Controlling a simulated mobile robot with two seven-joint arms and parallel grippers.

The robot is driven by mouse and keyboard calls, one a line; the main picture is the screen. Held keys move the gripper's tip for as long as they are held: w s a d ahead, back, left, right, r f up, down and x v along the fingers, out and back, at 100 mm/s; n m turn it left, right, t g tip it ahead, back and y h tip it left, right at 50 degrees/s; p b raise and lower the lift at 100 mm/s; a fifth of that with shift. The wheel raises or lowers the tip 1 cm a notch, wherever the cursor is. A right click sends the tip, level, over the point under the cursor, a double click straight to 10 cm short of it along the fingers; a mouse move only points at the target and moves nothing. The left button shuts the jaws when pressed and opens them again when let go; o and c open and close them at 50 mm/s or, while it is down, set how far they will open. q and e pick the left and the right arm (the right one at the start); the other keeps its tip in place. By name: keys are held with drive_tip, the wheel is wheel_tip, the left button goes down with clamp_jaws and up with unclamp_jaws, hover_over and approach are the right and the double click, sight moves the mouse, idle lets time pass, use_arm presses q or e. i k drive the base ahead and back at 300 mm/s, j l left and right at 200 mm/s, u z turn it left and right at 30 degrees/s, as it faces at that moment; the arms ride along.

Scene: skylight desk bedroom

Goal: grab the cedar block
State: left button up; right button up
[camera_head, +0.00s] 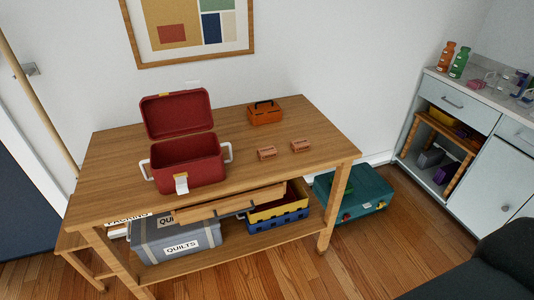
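Two small reddish-brown blocks lie on the wooden table, right of the red box. The left block (267,153) is nearer the table's front edge. The right block (300,146) lies a little farther back, apart from it. Both have markings on the front face that are too small to read, so I cannot tell which is the cedar block. Neither of my grippers shows in the head view.
An open red box (190,174) with white handles stands on the table (118,175). A small orange toolbox (265,113) sits at the back. Below are a grey quilts box (175,238) and blue-yellow crates (278,222). A teal case (367,193) lies on the floor.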

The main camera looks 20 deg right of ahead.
sight(265, 152)
drive_tip(key=i, duration=0.6)
drive_tip(key=z, duration=1.65)
